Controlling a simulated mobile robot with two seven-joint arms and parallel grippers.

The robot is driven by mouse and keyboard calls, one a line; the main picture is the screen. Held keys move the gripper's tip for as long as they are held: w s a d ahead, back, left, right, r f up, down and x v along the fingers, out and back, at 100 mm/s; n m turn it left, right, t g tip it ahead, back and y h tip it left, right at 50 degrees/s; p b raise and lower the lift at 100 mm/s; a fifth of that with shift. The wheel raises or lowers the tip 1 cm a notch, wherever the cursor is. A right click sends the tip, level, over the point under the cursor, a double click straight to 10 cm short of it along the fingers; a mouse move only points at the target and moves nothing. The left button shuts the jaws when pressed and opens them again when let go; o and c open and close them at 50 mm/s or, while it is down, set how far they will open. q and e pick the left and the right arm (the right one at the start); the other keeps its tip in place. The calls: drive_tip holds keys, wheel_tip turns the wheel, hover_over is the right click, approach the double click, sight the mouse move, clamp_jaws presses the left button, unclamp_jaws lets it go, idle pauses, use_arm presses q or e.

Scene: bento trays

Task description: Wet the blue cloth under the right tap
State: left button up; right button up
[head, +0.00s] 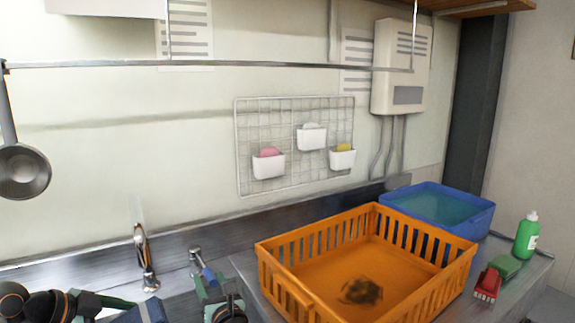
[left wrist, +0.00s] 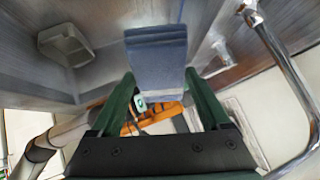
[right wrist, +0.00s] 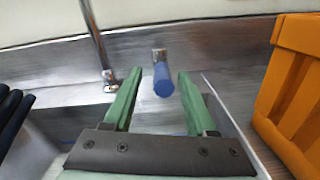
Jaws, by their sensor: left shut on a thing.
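My left gripper (left wrist: 160,82) is shut on the folded blue cloth (left wrist: 157,52). The cloth also shows at the bottom left of the head view (head: 148,312), below the chrome tap spout (head: 145,260). How the cloth sits under the spout's mouth I cannot tell. My right gripper (right wrist: 161,74) is open, with its green fingers on either side of the blue tap handle (right wrist: 163,82), apart from it. The handle is on a metal mount right of the spout and also shows in the head view (head: 208,274). No running water shows.
An orange slotted crate (head: 330,240) with a dark stain inside stands right of the tap handle. Behind it is a blue basin (head: 478,218) of water. A ladle (head: 24,170) hangs left.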

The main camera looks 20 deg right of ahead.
drive_tip(key=s+d, duration=0.2)
drive_tip(key=s, duration=0.8)
drive_tip(key=w+d+r+m+t+h, duration=0.1)
drive_tip(key=w+d+r+m+h, duration=0.2)
drive_tip(key=r+m, duration=0.35)
drive_tip(key=w+d+r+m+t+h, duration=0.1)
drive_tip(key=w+d+r+m+h, duration=0.2)
drive_tip(key=r, duration=0.7)
drive_tip(key=w+d+r+m+t+h, duration=0.2)
drive_tip(key=w+r+m+h, duration=0.15)
drive_tip(key=r+m, duration=0.35)
drive_tip(key=w+d+r+h, duration=0.1)
drive_tip(key=d, duration=0.4)
drive_tip(key=d+r+m+g+h, duration=0.1)
drive_tip(key=d+r+h, duration=0.1)
drive_tip(key=d, duration=0.3)
drive_tip(key=shift+w+r, duration=0.25)
drive_tip(key=shift+w, duration=0.15)
drive_tip(key=shift+a, duration=0.1)
